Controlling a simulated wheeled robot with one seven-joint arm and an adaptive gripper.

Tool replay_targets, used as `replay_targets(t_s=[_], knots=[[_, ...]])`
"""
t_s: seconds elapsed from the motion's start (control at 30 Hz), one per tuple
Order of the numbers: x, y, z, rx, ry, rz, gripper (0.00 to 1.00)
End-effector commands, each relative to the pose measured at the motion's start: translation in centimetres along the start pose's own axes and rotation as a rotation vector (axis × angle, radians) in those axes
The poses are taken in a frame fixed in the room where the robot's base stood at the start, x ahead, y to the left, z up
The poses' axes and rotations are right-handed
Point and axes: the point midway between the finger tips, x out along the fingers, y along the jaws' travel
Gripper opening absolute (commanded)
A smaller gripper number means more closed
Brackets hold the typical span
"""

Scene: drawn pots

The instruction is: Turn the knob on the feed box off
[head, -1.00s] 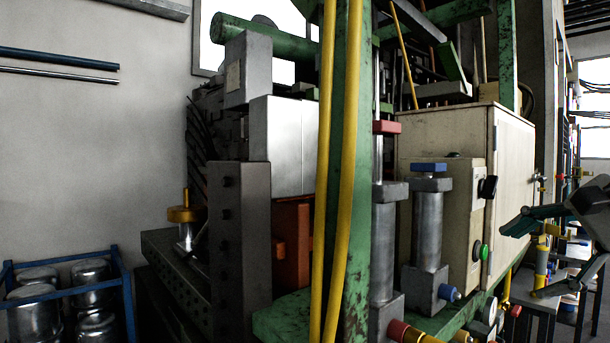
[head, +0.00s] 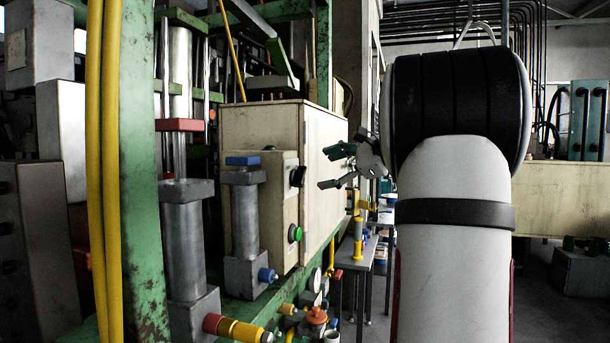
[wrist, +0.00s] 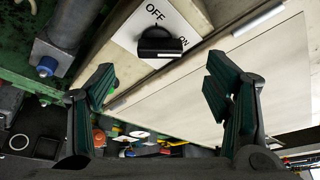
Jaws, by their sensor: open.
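The feed box (head: 268,125) is a beige cabinet in the middle of the head view, with a black knob (head: 298,176) on its front panel above a green button (head: 295,233). In the wrist view the knob (wrist: 158,42) sits on a white plate marked OFF and ON. Its bar lies across the plate, with one end towards ON at the right. My gripper (head: 326,168) is open and empty, to the right of the knob in the head view. In the wrist view my gripper (wrist: 160,88) has its fingers wide apart, the knob beyond and between them, untouched.
Valves and gauges (head: 316,318) are below. A grey table (head: 355,266) stands behind. The box door (wrist: 235,85) is close beside the gripper.

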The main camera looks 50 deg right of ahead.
Motion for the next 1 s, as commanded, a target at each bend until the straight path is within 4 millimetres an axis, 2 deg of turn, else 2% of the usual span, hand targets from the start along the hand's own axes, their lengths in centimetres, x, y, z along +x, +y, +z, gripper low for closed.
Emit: replay_targets(t_s=[0.03,0.2,0.4,0.8,0.87,1.0], knots=[[1.1,0.1,0.0,0.001,-0.002,0.003,0.72],[4.1,0.1,0.1,0.001,-0.002,0.003,0.72],[6.4,0.0,0.0,0.0,0.0,0.001,0.72],[7.1,0.1,0.0,0.0,0.0,0.001,0.72],[7.1,0.1,0.0,0.0,0.0,0.001,0.6],[7.1,0.1,0.0,0.0,0.0,0.001,0.29]])
